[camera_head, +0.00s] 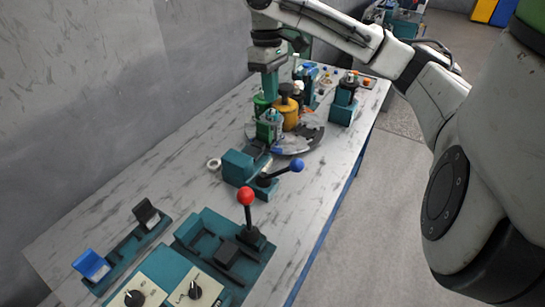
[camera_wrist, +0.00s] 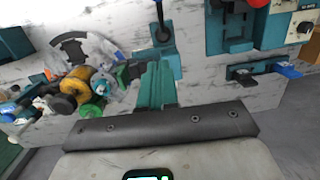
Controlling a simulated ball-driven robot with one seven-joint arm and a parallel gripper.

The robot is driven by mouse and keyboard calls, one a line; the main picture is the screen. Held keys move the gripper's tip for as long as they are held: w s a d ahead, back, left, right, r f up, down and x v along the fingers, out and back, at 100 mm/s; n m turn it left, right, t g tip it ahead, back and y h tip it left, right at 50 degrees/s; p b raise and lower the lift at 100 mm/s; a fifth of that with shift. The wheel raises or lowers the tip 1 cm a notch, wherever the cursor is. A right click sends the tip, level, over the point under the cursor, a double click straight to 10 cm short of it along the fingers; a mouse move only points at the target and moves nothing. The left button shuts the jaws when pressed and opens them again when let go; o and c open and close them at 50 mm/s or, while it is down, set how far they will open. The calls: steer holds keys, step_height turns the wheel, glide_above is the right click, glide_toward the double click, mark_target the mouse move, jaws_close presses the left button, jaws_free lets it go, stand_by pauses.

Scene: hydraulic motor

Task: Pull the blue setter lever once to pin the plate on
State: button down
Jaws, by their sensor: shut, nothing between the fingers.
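The blue setter lever (camera_head: 297,166) is a black rod with a blue ball, leaning right from a teal block on the table. In the wrist view its black rod (camera_wrist: 160,20) shows at the top; I cannot make out the ball there. The grey plate (camera_head: 311,136) lies flat farther along the table, with yellow and green parts standing on it; part of it shows in the wrist view (camera_wrist: 84,44). My gripper (camera_head: 270,98) is shut and empty, pointing down above the plate's left side, behind and apart from the lever.
A red-ball lever (camera_head: 246,197) stands on a teal base nearer me. A knob panel (camera_head: 190,296) and a blue switch (camera_head: 91,265) are at the near end. A teal-and-black unit (camera_head: 344,102) stands at the right edge. The wall runs along the left.

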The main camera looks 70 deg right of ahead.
step_height(320, 180, down, 5)
steer(key=b, duration=0.4)
glide_above(284, 171)
steer(key=w+d, duration=0.3)
step_height(284, 171, down, 12)
steer(key=shift+s+a+f+b, duration=0.3)
steer(key=shift+s+a+f, duration=0.2)
steer(key=shift+a, duration=0.1)
